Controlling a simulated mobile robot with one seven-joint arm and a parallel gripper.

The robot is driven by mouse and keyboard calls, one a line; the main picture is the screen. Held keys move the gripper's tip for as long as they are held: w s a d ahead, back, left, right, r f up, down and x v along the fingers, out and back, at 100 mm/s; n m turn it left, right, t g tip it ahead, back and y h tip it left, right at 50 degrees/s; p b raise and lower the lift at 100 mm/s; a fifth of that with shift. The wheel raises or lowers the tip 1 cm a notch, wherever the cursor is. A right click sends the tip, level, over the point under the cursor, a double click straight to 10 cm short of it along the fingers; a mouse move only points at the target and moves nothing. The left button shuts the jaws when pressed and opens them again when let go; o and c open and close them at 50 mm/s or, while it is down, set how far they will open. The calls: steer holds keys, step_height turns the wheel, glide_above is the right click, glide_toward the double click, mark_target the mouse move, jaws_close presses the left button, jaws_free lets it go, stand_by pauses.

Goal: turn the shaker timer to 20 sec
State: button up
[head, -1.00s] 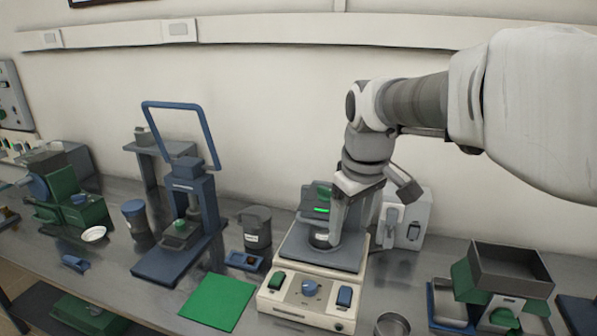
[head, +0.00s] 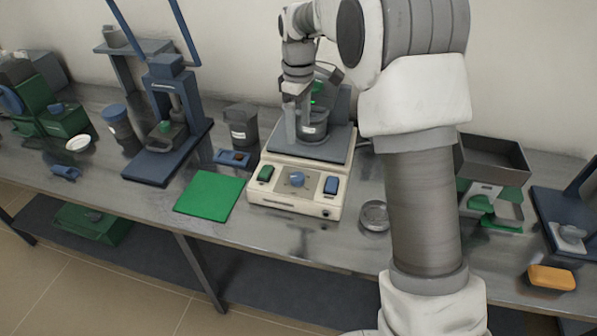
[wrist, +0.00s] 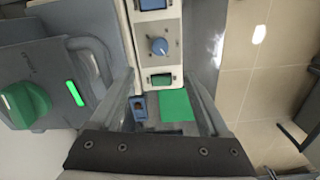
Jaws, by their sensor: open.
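The shaker (head: 271,195) is a cream box with a grey platform (head: 328,155) on top. Its front panel has a blue round knob (head: 297,178) between a green switch (head: 265,173) and a blue switch (head: 331,185). The knob also shows in the wrist view (wrist: 158,46), beyond and between my fingers, with a light pointer mark. A grey jar (head: 314,128) stands on the platform. My gripper (head: 296,122) is open and empty, above the platform by the jar, apart from the knob. A green knob (wrist: 25,105) and lit green bar (wrist: 74,93) show behind the platform. Dial markings are too small to read.
A green mat (head: 210,193) and small blue tray (head: 233,157) lie left of the shaker. A blue press (head: 166,100) stands farther left. A round metal dish (head: 374,215) is to the right, near my arm. The bench front is mostly clear.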

mark_target(299, 176)
step_height(299, 176, down, 16)
steer(key=shift+r+b, duration=0.1)
steer(key=shift+b, duration=0.4)
jaws_close()
